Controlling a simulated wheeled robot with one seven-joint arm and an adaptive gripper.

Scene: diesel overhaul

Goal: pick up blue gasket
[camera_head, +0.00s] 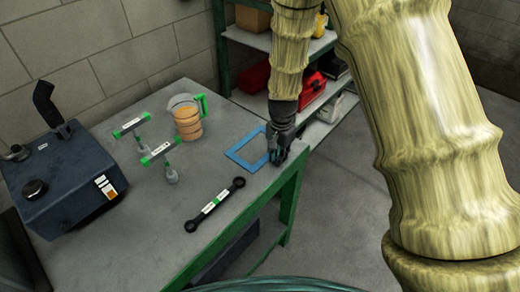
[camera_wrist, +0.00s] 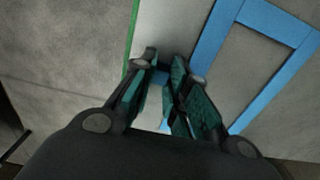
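The blue gasket (camera_head: 238,154) is a flat rectangular frame lying near the right end of the grey workbench. In the wrist view the gasket (camera_wrist: 275,20) runs from the top right down behind the right finger. My gripper (camera_head: 277,154) is low over the gasket's right side in the head view. In the wrist view the fingertips of my gripper (camera_wrist: 165,60) are close together with a narrow gap. A little blue shows low between the fingers. The fingers hide the near corner of the gasket, so I cannot tell whether they grip it.
The workbench (camera_head: 125,215) also holds a black wrench (camera_head: 214,205), a jug of amber liquid (camera_head: 187,118), two green-and-white labelled parts (camera_head: 157,153) and a dark blue tank (camera_head: 70,180). A shelf (camera_head: 248,39) with red boxes stands behind. The bench edge is close to my gripper.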

